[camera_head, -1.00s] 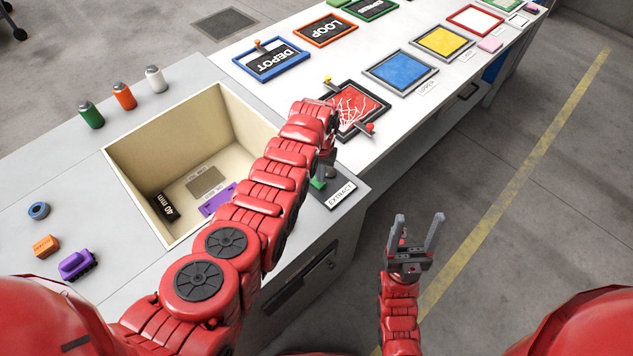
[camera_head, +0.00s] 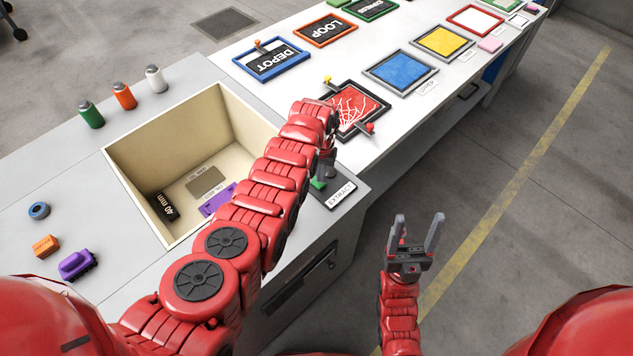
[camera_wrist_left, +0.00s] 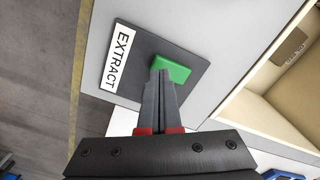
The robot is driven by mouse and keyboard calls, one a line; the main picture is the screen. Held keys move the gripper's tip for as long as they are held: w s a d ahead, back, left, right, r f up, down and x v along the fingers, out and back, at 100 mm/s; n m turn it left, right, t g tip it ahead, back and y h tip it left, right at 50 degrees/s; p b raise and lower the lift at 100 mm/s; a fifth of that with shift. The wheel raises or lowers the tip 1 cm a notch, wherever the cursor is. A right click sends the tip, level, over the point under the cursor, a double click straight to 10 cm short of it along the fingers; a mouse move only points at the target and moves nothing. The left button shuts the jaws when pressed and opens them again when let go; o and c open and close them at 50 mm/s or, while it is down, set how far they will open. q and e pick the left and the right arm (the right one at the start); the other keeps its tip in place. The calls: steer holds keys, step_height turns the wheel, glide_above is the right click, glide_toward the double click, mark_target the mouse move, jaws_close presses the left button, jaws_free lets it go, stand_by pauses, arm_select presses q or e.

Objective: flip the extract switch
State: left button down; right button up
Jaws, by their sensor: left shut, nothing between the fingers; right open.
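The extract switch is a green rocker (camera_wrist_left: 171,72) on a dark plate (camera_wrist_left: 133,65) with a white EXTRACT label (camera_wrist_left: 117,59). In the head view the green switch (camera_head: 318,185) and the label (camera_head: 341,194) show at the front corner of the counter. My left gripper (camera_wrist_left: 160,74) is shut and empty, its fingertips at the near edge of the green switch; I cannot tell whether they touch. In the head view my left gripper (camera_head: 327,172) is partly hidden by its own arm. My right gripper (camera_head: 416,222) is open and empty over the floor.
An open recessed bin (camera_head: 205,140) lies left of my left arm, with a 40 mm block (camera_head: 163,206) and a purple piece (camera_head: 217,200) inside. Small bottles (camera_head: 124,96) stand behind the bin.

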arm_select(q)
steer(key=shift+f+b, duration=1.05)
stand_by(0.4)
steer(key=shift+s+r, duration=0.1)
steer(key=shift+r, duration=0.05)
steer(key=shift+r+p, duration=0.9)
steer(key=shift+p, duration=0.15)
steer(key=shift+r+p, duration=1.7)
steer(key=shift+r, duration=0.8)
steer(key=shift+w+f, duration=0.15)
steer(key=shift+w, duration=0.05)
